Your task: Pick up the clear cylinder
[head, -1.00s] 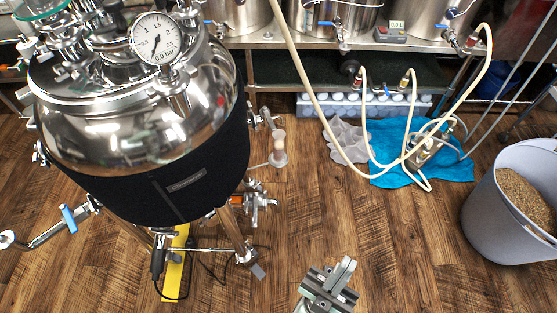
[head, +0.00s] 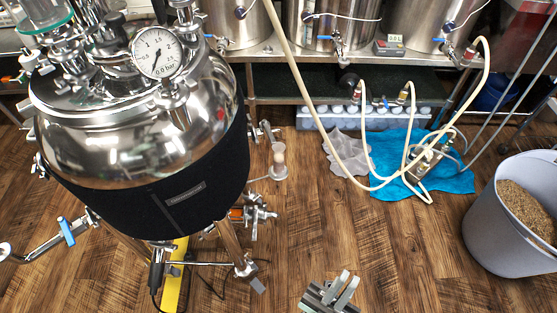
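A larger clear glass cylinder (head: 38,14) with a green rim sits on top of the tank at the upper left, partly cut off by the frame. I cannot tell which of the two the task means. My gripper (head: 349,279) is at the bottom edge, in front and to the right of the small cylinder and well apart from it. Its two fingers show a gap with nothing between them. Its lower part is cut off.
The steel tank (head: 140,140) with a dark jacket, valves and legs fills the left. A blue cloth (head: 395,183) with pale hoses lies right of centre. A grey bucket of grain (head: 500,238) stands at the right. The floor between my gripper and the small cylinder looks clear.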

